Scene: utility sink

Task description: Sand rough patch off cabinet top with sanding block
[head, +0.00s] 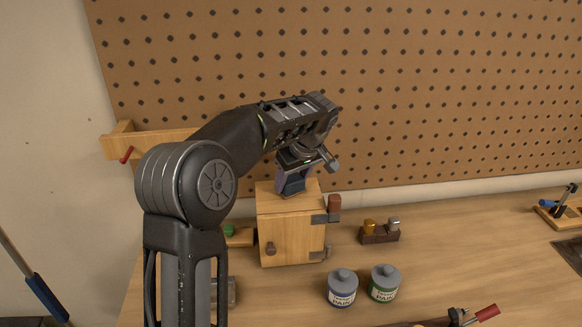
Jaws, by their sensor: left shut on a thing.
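The small wooden cabinet (282,238) stands on the bench, with a round knob on its front and dark metal hinges at its right edge. My left gripper (295,170) points down over the cabinet top (312,190) and is shut on a dark blue-grey block (293,187), which looks like the sanding block. The block is at the top surface; I cannot tell whether it touches. No rough patch can be made out; the block and gripper cover part of the top. My right gripper is not in view.
Two paint cans, one blue-labelled (342,288) and one green-labelled (384,284), stand in front right of the cabinet. A small dark holder (379,235) sits to its right. A pegboard (430,90) rises behind.

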